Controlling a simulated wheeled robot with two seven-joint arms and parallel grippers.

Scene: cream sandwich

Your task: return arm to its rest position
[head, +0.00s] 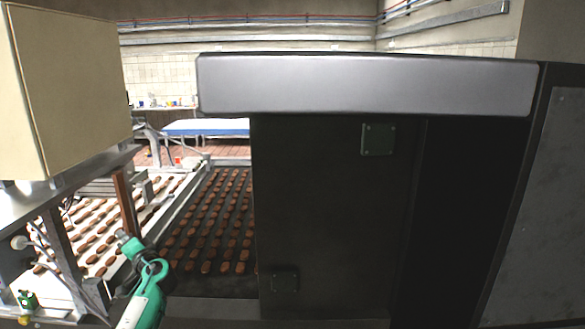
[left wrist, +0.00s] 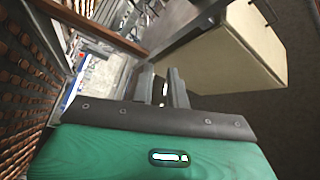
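My left arm (head: 148,300), green and white, comes up from the bottom edge in the head view, in front of the conveyors. My left gripper (left wrist: 162,86) shows in the left wrist view as two grey fingers beyond a dark plate and green housing. The fingers stand apart with a gap between them, and I see nothing held there. The head view is too small to tell the fingers clearly. My right arm and gripper are not in view.
Brown biscuits lie in rows on a dark conveyor (head: 205,284) and a pale conveyor (head: 75,290). A large dark machine (head: 340,220) with a grey top bar fills the middle and right. A cream box (head: 75,85) stands at upper left, also in the left wrist view (left wrist: 235,52).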

